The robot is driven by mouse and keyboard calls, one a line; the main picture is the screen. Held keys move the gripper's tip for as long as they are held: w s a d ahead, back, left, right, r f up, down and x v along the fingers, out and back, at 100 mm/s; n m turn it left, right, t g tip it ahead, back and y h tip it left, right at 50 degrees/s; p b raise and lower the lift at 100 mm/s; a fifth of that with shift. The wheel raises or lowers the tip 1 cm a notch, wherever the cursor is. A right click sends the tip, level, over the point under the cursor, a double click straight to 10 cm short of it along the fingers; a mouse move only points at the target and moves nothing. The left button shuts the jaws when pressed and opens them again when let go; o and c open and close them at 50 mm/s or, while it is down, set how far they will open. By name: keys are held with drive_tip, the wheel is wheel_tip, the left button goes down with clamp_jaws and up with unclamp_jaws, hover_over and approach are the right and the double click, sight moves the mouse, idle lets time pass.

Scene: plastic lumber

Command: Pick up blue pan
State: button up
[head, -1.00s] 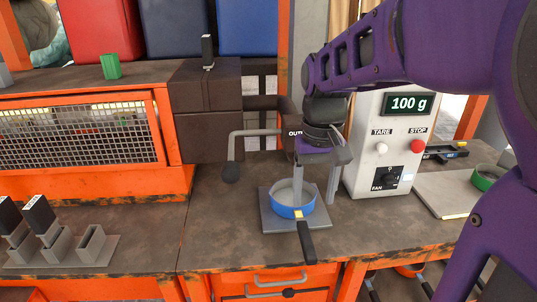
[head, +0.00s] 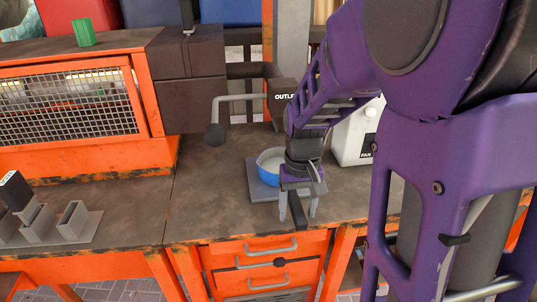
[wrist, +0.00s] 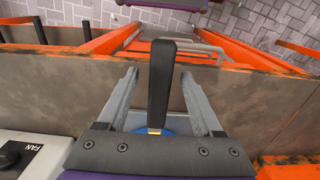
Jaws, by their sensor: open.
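The blue pan (head: 269,168) sits on a grey square plate (head: 257,189) on the workbench, under the outlet. Its black handle (wrist: 161,85) points toward the bench's front edge. My gripper (head: 298,215) is open and points down over the handle. In the wrist view my gripper (wrist: 160,82) has one finger on each side of the handle, with gaps between. Most of the pan body is hidden in the wrist view; only a bit of blue shows at the handle's base. My arm hides part of the pan in the head view.
A dark machine with an outlet and crank (head: 214,133) stands behind. Orange drawers with grey handles (head: 272,250) lie below the bench edge. Grey holders (head: 70,222) stand at left. The bench left of the plate is clear.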

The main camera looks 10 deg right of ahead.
drive_tip(key=shift+f, duration=0.75)
clamp_jaws()
drive_tip(key=shift+r, duration=0.1)
idle(0.8)
